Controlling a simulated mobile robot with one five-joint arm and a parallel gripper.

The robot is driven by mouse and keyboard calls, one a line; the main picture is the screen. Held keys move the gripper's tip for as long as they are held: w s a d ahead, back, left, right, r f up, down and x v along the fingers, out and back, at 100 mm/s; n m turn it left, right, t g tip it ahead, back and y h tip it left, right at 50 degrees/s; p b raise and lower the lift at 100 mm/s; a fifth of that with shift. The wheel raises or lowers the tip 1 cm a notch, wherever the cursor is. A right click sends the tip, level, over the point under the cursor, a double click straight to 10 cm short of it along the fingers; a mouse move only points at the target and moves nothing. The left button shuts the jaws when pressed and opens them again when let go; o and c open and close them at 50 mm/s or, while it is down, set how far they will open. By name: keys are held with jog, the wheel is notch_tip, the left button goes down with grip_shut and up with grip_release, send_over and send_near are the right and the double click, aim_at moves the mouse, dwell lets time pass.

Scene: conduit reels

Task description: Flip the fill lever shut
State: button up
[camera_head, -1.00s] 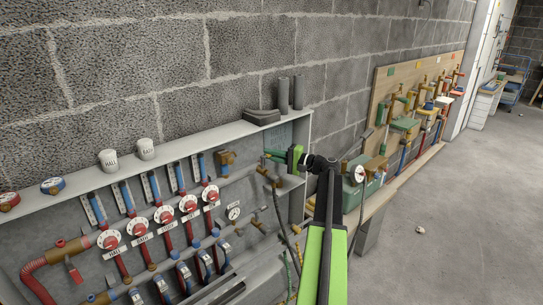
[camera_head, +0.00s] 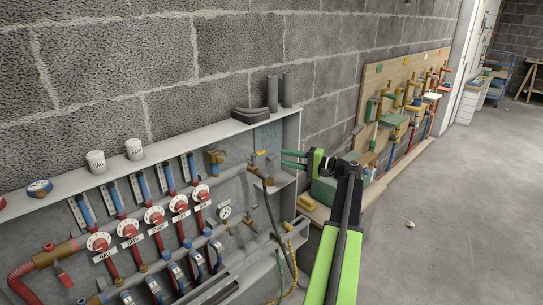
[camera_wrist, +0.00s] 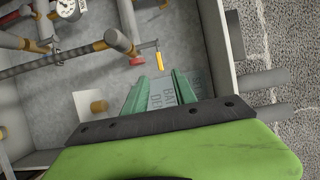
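A small yellow lever (camera_head: 260,153) shows at the upper right end of the grey manifold cabinet, by a brass fitting (camera_head: 262,173). I take it for the fill lever, but no readable label confirms this. In the wrist view, the yellow lever (camera_wrist: 158,56) hangs from a pipe fitting, just beyond my fingertips and not touching them. My gripper (camera_head: 283,159) is at the cabinet's right end, right of the lever. In the wrist view, my gripper (camera_wrist: 160,75) has its two green fingers apart, with nothing between them.
A red handle (camera_wrist: 137,60) sits left of the lever. The cabinet (camera_head: 292,126) has a right side wall close to my gripper. A pressure gauge (camera_head: 224,212), red dials (camera_head: 154,215) and hoses lie left and below. A wooden valve board (camera_head: 370,90) stands farther right.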

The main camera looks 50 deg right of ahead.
jog(key=v, duration=0.6)
dwell(0.3)
